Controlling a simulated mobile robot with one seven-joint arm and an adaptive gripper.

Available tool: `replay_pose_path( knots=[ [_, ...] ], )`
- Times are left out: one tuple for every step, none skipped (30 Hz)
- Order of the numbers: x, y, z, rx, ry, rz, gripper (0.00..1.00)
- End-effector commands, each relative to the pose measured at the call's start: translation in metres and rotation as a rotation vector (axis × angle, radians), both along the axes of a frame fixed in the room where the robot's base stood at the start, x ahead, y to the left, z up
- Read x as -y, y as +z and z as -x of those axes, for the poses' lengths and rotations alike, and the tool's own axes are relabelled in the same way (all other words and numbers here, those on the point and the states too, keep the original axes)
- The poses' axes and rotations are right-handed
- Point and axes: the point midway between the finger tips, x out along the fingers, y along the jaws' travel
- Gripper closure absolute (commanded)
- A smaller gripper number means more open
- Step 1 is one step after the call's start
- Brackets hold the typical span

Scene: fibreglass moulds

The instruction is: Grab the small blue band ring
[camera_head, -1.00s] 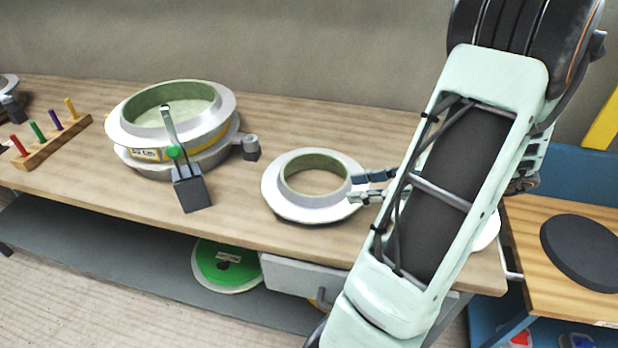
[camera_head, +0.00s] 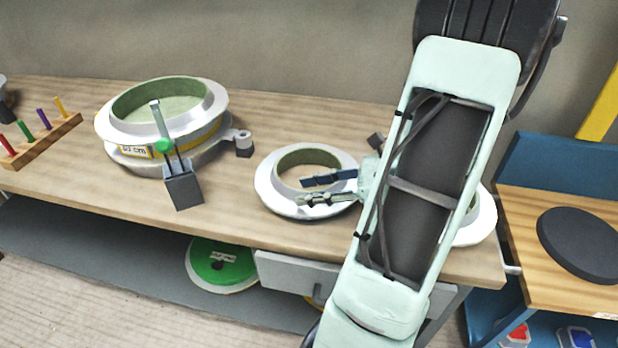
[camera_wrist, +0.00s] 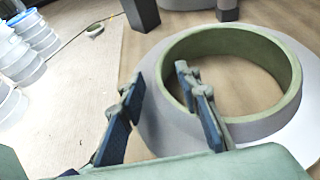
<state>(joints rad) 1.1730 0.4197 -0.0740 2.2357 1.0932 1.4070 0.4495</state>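A small ring mould (camera_head: 270,190) lies on the wooden bench in the head view. It has a pale grey-white flange and a green inner wall; I see no blue band on it. My gripper (camera_head: 312,190) reaches in from the right, with its fingers over the ring's opening and near flange. In the wrist view the ring (camera_wrist: 290,92) is on the right, and my gripper (camera_wrist: 160,75) is open and empty. One finger is left of the flange, the other overlaps the green rim's left side. I cannot tell their height above it.
A large mould (camera_head: 118,125) with a yellow band and a grey clamp (camera_head: 183,188) stand left of the ring. Another pale flange (camera_head: 478,222) is partly hidden behind my arm. A peg rack (camera_head: 45,138) is far left. Bench (camera_head: 300,105) behind is clear.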

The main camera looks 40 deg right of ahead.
Motion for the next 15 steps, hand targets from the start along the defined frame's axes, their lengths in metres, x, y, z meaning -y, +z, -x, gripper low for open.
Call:
replay_pose_path(
  knots=[
    [0.0001,0.0003,0.0001,0.000,0.000,0.000,0.69],
    [0.0001,0.0003,0.0002,0.000,0.000,0.000,0.69],
    [0.0001,0.0003,0.0002,0.000,0.000,0.000,0.71],
    [0.0002,0.0003,0.0002,0.000,0.000,0.000,0.75],
    [0.0002,0.0003,0.0002,0.000,0.000,0.000,0.78],
    [0.0002,0.0003,0.0002,0.000,0.000,0.000,0.82],
    [0.0002,0.0003,0.0002,0.000,0.000,0.000,0.86],
    [0.0002,0.0002,0.0003,0.000,0.000,0.000,0.89],
    [0.0002,0.0003,0.0004,0.000,0.000,0.000,0.93],
    [0.0002,0.0002,0.0004,0.000,0.000,0.000,0.97],
    [0.0002,0.0002,0.0004,0.000,0.000,0.000,1.00],
    [0.0003,0.0000,0.0005,0.000,0.000,0.000,1.00],
    [0.0003,-0.0001,0.0005,-0.001,0.000,0.000,1.00],
    [0.0003,-0.0002,0.0005,-0.001,0.000,0.000,1.00],
    [0.0004,-0.0004,0.0006,-0.001,0.000,0.000,1.00]
  ],
)
